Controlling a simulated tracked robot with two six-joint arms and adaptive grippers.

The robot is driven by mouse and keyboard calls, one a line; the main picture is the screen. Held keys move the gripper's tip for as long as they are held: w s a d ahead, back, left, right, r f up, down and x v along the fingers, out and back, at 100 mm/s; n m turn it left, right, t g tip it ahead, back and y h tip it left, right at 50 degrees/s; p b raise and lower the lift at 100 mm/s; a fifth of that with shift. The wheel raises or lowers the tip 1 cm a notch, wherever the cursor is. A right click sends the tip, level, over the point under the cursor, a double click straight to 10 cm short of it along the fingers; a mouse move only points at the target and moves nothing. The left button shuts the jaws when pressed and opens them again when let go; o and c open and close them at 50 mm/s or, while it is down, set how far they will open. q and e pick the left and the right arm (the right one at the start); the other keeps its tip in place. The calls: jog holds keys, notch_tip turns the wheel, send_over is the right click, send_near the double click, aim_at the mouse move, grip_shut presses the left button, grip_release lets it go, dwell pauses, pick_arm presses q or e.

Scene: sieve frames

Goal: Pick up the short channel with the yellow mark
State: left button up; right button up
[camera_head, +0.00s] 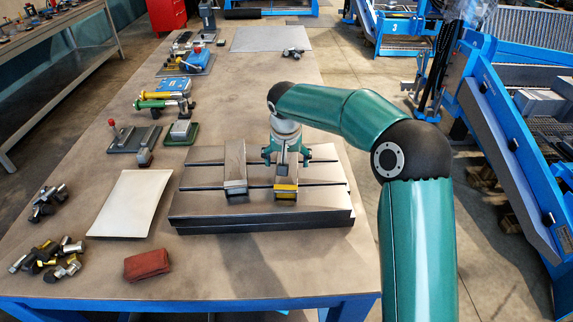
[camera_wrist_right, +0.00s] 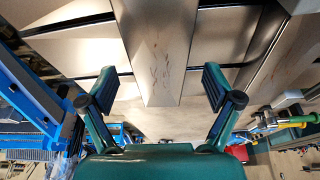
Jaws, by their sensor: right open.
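A grey channel with a yellow mark (camera_head: 286,188) at its near end lies on the right part of a slotted metal plate (camera_head: 200,215). A second channel (camera_head: 235,168) lies to its left and looks longer. My right gripper (camera_head: 286,158) is over the far part of the yellow-marked channel and hides some of it. In the right wrist view my right gripper (camera_wrist_right: 160,90) is open, with one finger on each side of a grey channel (camera_wrist_right: 155,45). Gaps show between both fingers and the channel. The yellow mark does not show there. My left gripper is not in view.
A pale sheet (camera_head: 132,203) and a red cloth (camera_head: 147,264) lie left of the plate. Metal fittings (camera_head: 48,257) and several tools fill the left side of the table. The table behind the plate is mostly clear. Blue machinery (camera_head: 510,140) stands at the right.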

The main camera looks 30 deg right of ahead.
jog(key=shift+w+d+f, duration=0.1)
jog(key=shift+f, duration=0.45)
grip_shut()
jog(key=shift+w+r, duration=0.1)
jog(key=shift+r, duration=0.05)
